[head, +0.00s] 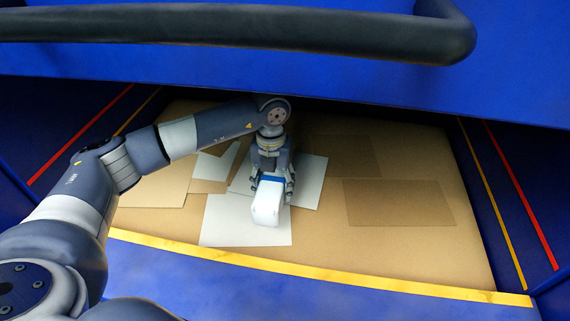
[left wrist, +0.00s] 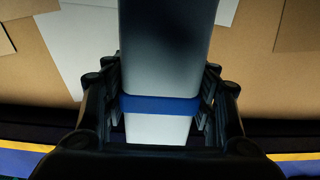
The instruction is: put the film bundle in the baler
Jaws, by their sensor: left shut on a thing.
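The film bundle (head: 269,204) is a white block with a blue band. My left gripper (head: 271,184) is shut on it and holds it inside the blue baler, over the cardboard and pale sheets. In the left wrist view the bundle (left wrist: 168,50) lies between the two fingers of my left gripper (left wrist: 160,105), with the blue band near the fingertips. The baler (head: 300,276) is open at the front, with a yellow strip along its lower edge. I cannot tell whether the bundle touches the sheets. My right gripper is not in view.
Flat brown cardboard (head: 400,203) and pale sheets (head: 222,222) cover the baler floor. A thick dark bar (head: 300,28) crosses above the opening. Blue side walls with red and yellow lines stand at left and right.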

